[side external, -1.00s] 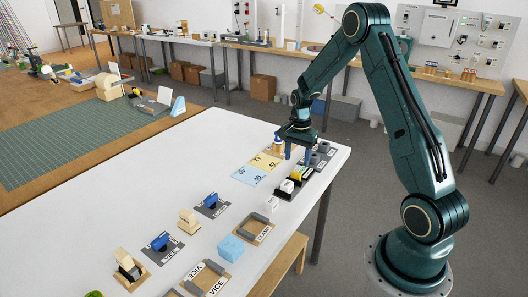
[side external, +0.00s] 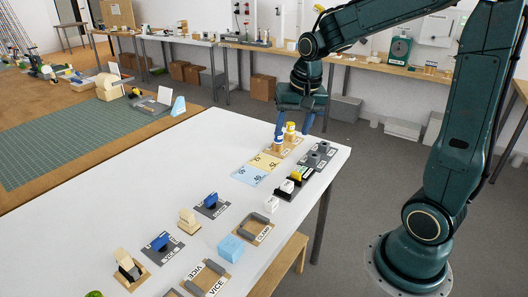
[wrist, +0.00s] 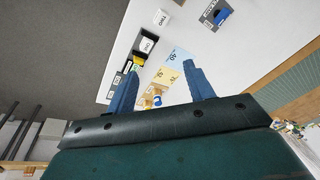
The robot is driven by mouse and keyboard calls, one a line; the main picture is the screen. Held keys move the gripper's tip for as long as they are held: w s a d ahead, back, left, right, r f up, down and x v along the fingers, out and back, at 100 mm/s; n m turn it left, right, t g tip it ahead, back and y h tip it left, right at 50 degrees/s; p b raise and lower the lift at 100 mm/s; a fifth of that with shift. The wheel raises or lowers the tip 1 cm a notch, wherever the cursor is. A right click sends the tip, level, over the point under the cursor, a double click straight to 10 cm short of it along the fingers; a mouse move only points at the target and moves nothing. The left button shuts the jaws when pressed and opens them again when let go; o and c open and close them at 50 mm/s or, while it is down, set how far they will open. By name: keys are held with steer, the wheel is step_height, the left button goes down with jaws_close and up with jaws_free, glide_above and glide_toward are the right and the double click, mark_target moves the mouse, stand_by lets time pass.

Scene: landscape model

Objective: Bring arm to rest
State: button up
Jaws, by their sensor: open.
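My gripper (side external: 301,118) is open and empty, with its blue fingers above the far right end of the white table (side external: 150,190). In the wrist view its two fingers (wrist: 160,85) stand wide apart with nothing between them. Below and beside it, a wooden tray (side external: 275,153) holds small pieces with white, yellow and blue parts. Yellow and blue cards (side external: 250,175) lie next to that tray, and they also show between the fingers in the wrist view (wrist: 176,57).
A grey holder (side external: 318,156) and a dark tray (side external: 290,189) with white and yellow pieces sit near the table's right edge. Vice and clamp mats and a light blue block (side external: 230,247) are nearer. The table's left half is largely clear. A workbench (side external: 420,67) stands behind.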

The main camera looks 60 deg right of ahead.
steer(key=s+a+r+n+t, duration=0.1)
steer(key=s+a+n, duration=0.3)
steer(key=s, duration=0.4)
steer(key=s+a+r+n+t, duration=0.2)
steer(key=s+a+r+n, duration=0.2)
steer(key=s, duration=0.4)
steer(key=shift+a+r+n+y, duration=0.25)
steer(key=shift+a+n+y, duration=0.25)
steer(key=shift+a, duration=0.75)
steer(key=shift+w, duration=0.2)
